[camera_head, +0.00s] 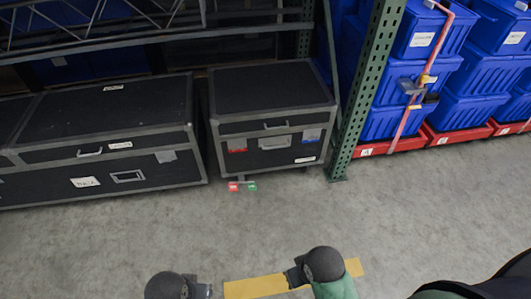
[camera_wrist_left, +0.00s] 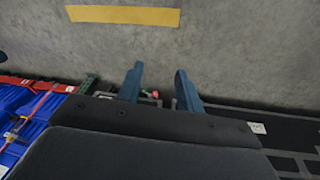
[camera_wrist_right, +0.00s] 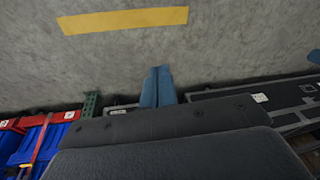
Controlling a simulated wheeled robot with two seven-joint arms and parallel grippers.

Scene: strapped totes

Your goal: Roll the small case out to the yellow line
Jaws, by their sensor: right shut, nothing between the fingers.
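The small dark case (camera_head: 270,88) with grey edges stands on the floor under the rack, right of a larger case. Its front has a handle, a latch plate, and red and blue labels. A red tag (camera_head: 233,187) and a green tag (camera_head: 252,187) stick out low at its front. The yellow line (camera_head: 255,287) lies on the floor well in front of it, partly hidden by my right arm. My left gripper (camera_wrist_left: 160,82) is open and empty. My right gripper (camera_wrist_right: 157,85) is shut and empty. Both are near the yellow line, apart from the case.
A long dark case (camera_head: 105,125) stands close to the left of the small case. A green rack post (camera_head: 362,95) rises close on its right. Beyond it, blue totes (camera_head: 425,85) stand on red bases. The grey floor (camera_head: 200,235) between case and line is clear.

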